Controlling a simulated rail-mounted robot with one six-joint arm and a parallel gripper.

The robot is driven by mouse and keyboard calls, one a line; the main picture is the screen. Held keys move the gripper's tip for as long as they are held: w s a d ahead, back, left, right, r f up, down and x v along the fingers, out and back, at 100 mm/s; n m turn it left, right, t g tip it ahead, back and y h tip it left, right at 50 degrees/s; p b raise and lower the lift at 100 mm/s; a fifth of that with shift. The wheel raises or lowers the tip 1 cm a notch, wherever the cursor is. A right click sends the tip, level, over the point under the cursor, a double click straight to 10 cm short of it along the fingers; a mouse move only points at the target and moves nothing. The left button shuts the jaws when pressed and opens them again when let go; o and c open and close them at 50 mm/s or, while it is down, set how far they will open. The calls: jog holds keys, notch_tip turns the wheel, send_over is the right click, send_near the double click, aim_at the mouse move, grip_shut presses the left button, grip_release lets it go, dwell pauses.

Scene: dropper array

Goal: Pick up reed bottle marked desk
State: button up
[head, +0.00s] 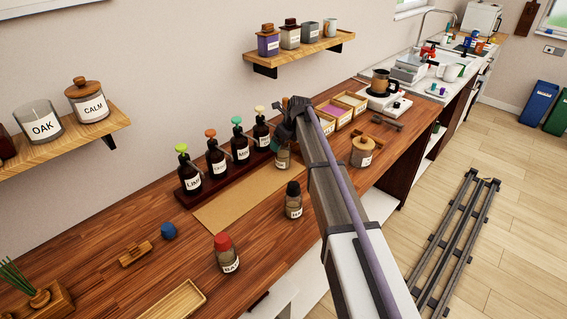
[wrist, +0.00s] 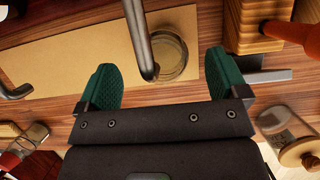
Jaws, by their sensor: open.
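A small glass bottle (head: 283,158) with a pale label stands on the counter at the far end of the brown mat. Its label is too small to read surely, so I cannot confirm that it says desk. My gripper (head: 290,118) is above this bottle and partly hides its top. In the wrist view, my gripper (wrist: 161,72) is open, its two green fingers apart. A round clear glass (wrist: 172,55) shows ahead between the fingers, apart from both, apparently the same bottle. Two similar bottles stand nearer, one black-capped (head: 293,200) and one red-capped (head: 227,254).
Dropper bottles with coloured tops (head: 216,157) stand in a dark rack (head: 205,190) behind the mat (head: 232,203). A wooden-lidded jar (head: 362,152) and wooden trays (head: 350,102) are to the right. A grey curved rod (wrist: 139,40) crosses the wrist view beside the glass.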

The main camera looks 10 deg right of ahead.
aim_at(283, 156)
jog(key=b+x, duration=0.4)
jog(key=shift+s+d+f+b, duration=0.2)
jog(key=shift+d+f+b, duration=0.1)
jog(key=shift+f, duration=0.15)
jog(key=shift+w+a+f+b, duration=0.2)
jog(key=shift+f+b, duration=0.1)
jog(key=shift+f, duration=0.05)
jog(key=shift+r, duration=0.3)
jog(key=shift+c, duration=0.3)
jog(key=c, duration=1.2)
jog(key=shift+s+r+p, duration=0.1)
jog(key=shift+p, duration=0.25)
